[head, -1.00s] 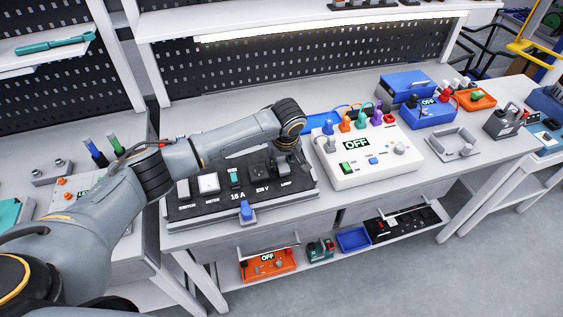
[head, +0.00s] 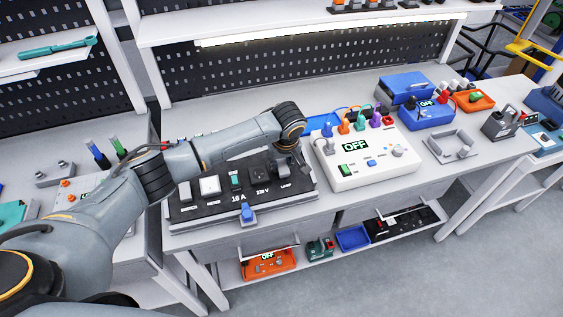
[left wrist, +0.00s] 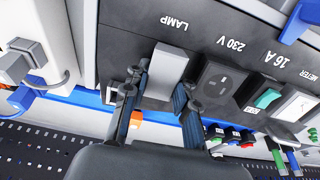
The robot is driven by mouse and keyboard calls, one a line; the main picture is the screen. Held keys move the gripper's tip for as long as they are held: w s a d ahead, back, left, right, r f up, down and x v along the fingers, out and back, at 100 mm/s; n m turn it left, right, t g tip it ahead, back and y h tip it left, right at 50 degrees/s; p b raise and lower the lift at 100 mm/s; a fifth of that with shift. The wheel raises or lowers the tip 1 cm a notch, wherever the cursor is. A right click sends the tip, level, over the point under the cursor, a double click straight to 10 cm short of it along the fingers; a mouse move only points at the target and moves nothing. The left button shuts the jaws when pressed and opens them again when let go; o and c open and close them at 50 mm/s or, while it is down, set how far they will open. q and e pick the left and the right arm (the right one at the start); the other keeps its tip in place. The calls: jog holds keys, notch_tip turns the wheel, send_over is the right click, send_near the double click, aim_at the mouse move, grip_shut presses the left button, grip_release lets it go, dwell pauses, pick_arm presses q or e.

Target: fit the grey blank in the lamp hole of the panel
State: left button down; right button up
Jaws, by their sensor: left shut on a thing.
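The dark panel (head: 300,189) lies on the bench with a row of fittings; its labels read upside down in the left wrist view (left wrist: 122,40). The grey blank (left wrist: 165,72) is at the LAMP place, beside the black 230 V socket (left wrist: 217,80). It also shows in the head view (head: 283,170). My left gripper (left wrist: 158,95) is shut on the blank, one finger along each side. In the head view the gripper (head: 301,163) is at the panel's right end. The hole's edge is hidden, so I cannot tell how deep the blank sits. My right gripper is out of view.
A white test box (head: 370,175) with coloured plugs and an OFF display stands close right of the panel. A blue clip (head: 247,213) is at the panel's front edge. Blue boxes (head: 428,113) and an orange tray (head: 476,101) stand farther right.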

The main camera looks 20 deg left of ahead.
pick_arm(q)
jog(key=shift+w+a+f+b, duration=0.15)
jog(key=shift+f+b, duration=0.15)
jog(key=shift+f, duration=0.2)
jog(key=c, duration=1)
grip_release()
jog(key=shift+r, duration=0.15)
jog(key=v, duration=1.1)
jog(key=shift+r, duration=0.35)
